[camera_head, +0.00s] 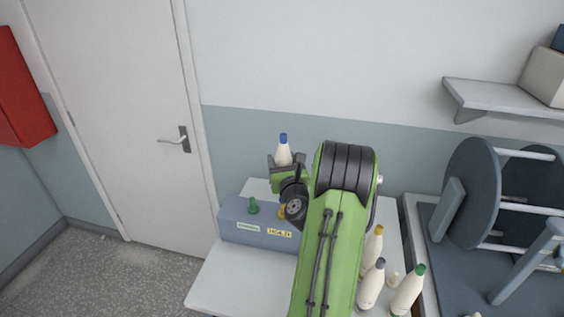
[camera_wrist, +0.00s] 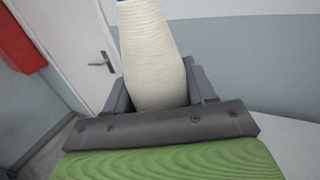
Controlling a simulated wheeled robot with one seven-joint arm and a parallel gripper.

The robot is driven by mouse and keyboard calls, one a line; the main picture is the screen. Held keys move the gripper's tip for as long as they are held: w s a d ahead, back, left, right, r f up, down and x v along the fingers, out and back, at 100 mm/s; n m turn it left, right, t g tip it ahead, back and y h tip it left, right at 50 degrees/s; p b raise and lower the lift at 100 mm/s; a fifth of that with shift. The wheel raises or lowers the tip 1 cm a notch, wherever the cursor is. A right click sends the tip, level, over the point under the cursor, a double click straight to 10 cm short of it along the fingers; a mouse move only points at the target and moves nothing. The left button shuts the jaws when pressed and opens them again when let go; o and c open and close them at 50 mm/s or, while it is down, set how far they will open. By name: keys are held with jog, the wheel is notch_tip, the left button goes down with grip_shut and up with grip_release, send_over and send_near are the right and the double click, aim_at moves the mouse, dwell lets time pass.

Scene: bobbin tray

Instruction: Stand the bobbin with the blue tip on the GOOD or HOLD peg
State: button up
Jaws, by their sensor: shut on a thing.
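The bobbin with the blue tip (camera_head: 283,151) is cream and upright. My gripper (camera_head: 286,161) is shut on it and holds it above the blue-grey peg block. In the wrist view the bobbin (camera_wrist: 152,58) stands between my jaws, with a sliver of blue at the top edge. The peg block (camera_head: 230,220) has a green peg (camera_head: 253,206) at its left, above a pale label too small to read. A yellow peg (camera_head: 282,212) stands above the HOLD label (camera_head: 279,233), partly hidden by my wrist. The right part of the block is hidden behind my arm.
Bobbins with yellow (camera_head: 373,245), grey (camera_head: 371,286) and green (camera_head: 407,291) tips stand on the white table (camera_head: 225,281), right of my arm. A dark reel frame (camera_head: 470,200) stands further right. The table's front left is clear.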

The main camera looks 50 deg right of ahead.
jog(key=shift+f, duration=0.15)
dwell(0.5)
jog(key=shift+f+b, duration=2.55)
jog(key=shift+f, duration=0.1)
jog(key=o, duration=1.3)
jog(key=b+v, duration=1.4)
jog(key=v, duration=0.2)
jog(key=shift+b, duration=0.3)
jog(key=shift+w, duration=0.15)
